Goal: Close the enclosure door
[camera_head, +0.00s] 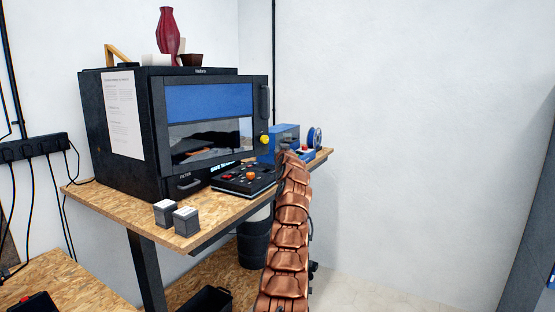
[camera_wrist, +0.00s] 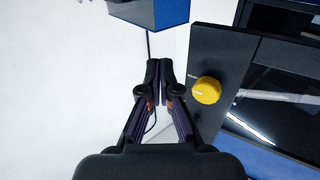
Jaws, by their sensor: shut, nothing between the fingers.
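The enclosure (camera_head: 120,90) is a black box on the wooden bench at left. Its door (camera_head: 213,164) has a dark frame, a blue-topped window, a grey handle (camera_head: 265,102) and a yellow knob (camera_head: 264,139) at its right edge. The door reaches right past the box's top edge and looks ajar; the exact gap is hard to tell. In the wrist view, my gripper (camera_wrist: 159,68) is shut and empty. It is left of the door panel (camera_wrist: 212,55) and its yellow knob (camera_wrist: 206,90); contact is unclear. In the head view, my copper arm hides the gripper.
A black control box (camera_head: 245,180) with buttons sits before the enclosure. Two small grey blocks (camera_head: 173,214) stand near the bench's front edge. A blue box (camera_head: 283,140) and a spool (camera_head: 315,137) are at the far end. The floor at right looks free.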

